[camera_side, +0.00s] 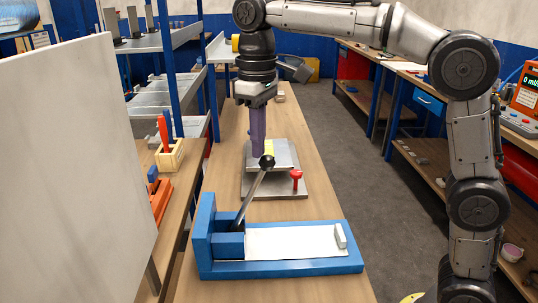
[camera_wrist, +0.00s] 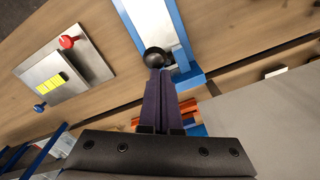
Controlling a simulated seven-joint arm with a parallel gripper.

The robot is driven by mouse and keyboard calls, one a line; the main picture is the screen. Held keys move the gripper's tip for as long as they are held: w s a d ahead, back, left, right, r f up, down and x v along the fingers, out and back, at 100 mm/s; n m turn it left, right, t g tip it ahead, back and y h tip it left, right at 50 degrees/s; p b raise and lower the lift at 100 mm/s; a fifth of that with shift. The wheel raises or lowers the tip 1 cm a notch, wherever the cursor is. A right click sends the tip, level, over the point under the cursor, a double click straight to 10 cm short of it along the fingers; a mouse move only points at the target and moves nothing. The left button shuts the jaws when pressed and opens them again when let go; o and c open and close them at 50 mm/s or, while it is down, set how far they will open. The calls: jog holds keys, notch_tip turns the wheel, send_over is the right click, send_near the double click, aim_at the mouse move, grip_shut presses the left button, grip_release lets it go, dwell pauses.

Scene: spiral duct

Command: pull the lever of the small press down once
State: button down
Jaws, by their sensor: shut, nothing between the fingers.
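The small press is a blue frame (camera_side: 290,268) with a white bed, lying on the bench in the side view. Its metal lever (camera_side: 252,196) rises from the left block, tilted up and to the right. It ends in a black ball knob (camera_side: 267,162), which also shows in the wrist view (camera_wrist: 155,57). My gripper (camera_side: 258,152) points down with its long purple fingers shut and empty. In the wrist view the fingertips (camera_wrist: 161,72) are right beside the knob. I cannot tell whether they touch it. The press's blue frame (camera_wrist: 188,77) is partly hidden behind the fingers there.
A grey metal plate fixture (camera_side: 275,190) with a red knob (camera_side: 296,175) and a yellow block (camera_wrist: 48,82) stands behind the press. A wooden box (camera_side: 170,157) and orange holders (camera_side: 158,200) are at left. A large pale panel (camera_side: 70,180) fills the left foreground.

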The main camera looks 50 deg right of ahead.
jog(key=shift+f, duration=0.25)
jog(key=shift+f, duration=0.6)
jog(key=shift+s+d, duration=0.1)
jog(key=shift+s+d+f, duration=0.35)
jog(key=shift+s+d, duration=0.05)
dwell(0.5)
jog(key=shift+s+d+f, duration=0.2)
jog(key=shift+s+d, duration=0.05)
jog(key=shift+s+d+f, duration=0.2)
jog(key=shift+s+f, duration=0.05)
jog(key=shift+f, duration=0.05)
